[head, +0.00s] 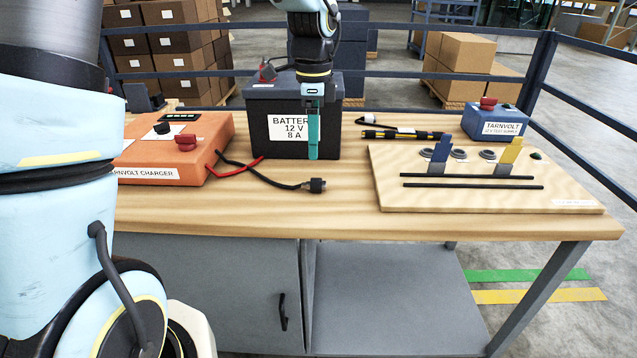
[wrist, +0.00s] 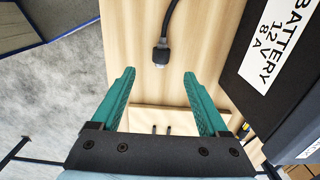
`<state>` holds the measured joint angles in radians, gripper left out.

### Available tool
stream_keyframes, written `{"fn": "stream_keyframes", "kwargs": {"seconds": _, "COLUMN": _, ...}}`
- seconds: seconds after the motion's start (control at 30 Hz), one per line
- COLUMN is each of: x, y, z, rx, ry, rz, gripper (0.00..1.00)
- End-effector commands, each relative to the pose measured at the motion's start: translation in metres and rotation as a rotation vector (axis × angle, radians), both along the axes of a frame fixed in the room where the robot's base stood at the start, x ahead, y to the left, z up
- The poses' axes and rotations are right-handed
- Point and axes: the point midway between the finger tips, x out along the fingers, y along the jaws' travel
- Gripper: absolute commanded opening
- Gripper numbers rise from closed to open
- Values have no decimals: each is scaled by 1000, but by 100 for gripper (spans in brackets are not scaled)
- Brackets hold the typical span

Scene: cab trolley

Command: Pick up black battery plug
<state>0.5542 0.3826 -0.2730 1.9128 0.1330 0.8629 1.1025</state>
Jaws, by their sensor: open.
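The black battery plug (head: 317,185) lies on the bench top in front of the battery, at the end of a black cable that runs back toward the orange charger. In the wrist view the plug (wrist: 161,57) sits just beyond the gap between the fingertips, its cable leading up and out of the picture. My gripper (head: 313,157) points down in front of the battery, with its teal fingers seen edge-on. In the wrist view my gripper (wrist: 159,75) is open, with nothing between its fingers. The dark battery (head: 260,110) stands behind, labelled 12 V 8 A.
The orange charger (head: 212,135) stands to the left, with a red cable (head: 235,170) beside it. To the right are a wooden board (head: 390,195), a black and yellow rod (head: 400,135) and a blue test supply box (head: 495,122). The front bench strip is clear.

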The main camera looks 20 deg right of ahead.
Motion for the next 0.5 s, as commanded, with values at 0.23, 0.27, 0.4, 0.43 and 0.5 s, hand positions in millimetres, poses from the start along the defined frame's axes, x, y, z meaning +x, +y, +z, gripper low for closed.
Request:
{"fn": "stream_keyframes", "kwargs": {"seconds": 0.23, "x": -1, "y": -1, "z": -38, "rx": 3, "ry": 4, "rz": -13, "gripper": 78}}
{"fn": "stream_keyframes", "kwargs": {"seconds": 0.27, "x": -1, "y": -2, "z": -41, "rx": 3, "ry": 3, "rz": -12, "gripper": 78}}
{"fn": "stream_keyframes", "kwargs": {"seconds": 0.4, "x": -1, "y": -1, "z": -51, "rx": 2, "ry": 2, "rz": -12, "gripper": 78}}
{"fn": "stream_keyframes", "kwargs": {"seconds": 0.43, "x": -1, "y": -2, "z": -52, "rx": 2, "ry": 2, "rz": -12, "gripper": 78}}
{"fn": "stream_keyframes", "kwargs": {"seconds": 0.5, "x": -1, "y": -2, "z": -58, "rx": 3, "ry": 3, "rz": -12, "gripper": 78}}
